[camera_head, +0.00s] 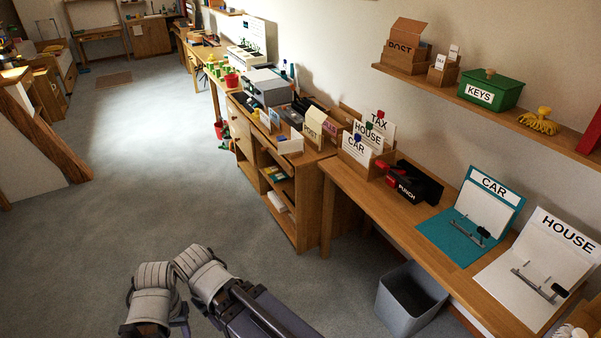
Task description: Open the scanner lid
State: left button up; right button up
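A grey boxy machine (268,87), which looks like the scanner, sits on the wooden cabinet in the upper middle of the head view, well ahead of me. Its light flat top seems closed, but it is too small to be sure. Folded grey arm links of mine show at the bottom of the view, far from it. Neither gripper can be made out.
The wooden cabinet (308,218) has open shelves. A desk to its right holds a black punch (414,184), a teal CAR folder (440,235) and a HOUSE folder (510,283). A grey bin (400,312) stands below. The carpet (160,190) left of the cabinet is clear.

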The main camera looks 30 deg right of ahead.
aim_at(265, 74)
jog(key=i+l+z, duration=0.1)
jog(key=i+z, duration=0.75)
jog(key=i, duration=0.45)
jog(key=i+j+z, duration=0.15)
jog(key=i, duration=0.5)
jog(key=i+j, duration=0.15)
jog(key=i, duration=0.2)
jog(key=i+j, duration=0.15)
jog(key=i, duration=0.15)
